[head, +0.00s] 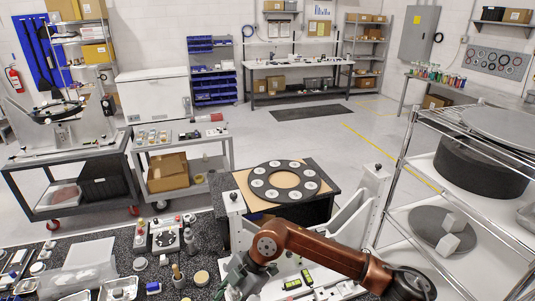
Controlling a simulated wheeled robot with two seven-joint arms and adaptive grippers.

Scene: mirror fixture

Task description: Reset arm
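My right arm (315,250), copper-coloured with dark joints, comes in from the lower right and reaches left across the bottom middle. Its grey-green gripper (236,280) hangs at the arm's left end, low in the head view and partly cut by the bottom edge. The fingers are too small and too hidden to tell open from shut. My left arm and gripper are not in view. The arm hides part of the fixture's lower front.
A dark speckled bench (120,252) with small parts and a clear bin (84,268) lies at lower left. A wire shelf (470,190) with grey blocks stands at right. Carts stand at left. The floor (340,135) behind the fixture is mostly clear.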

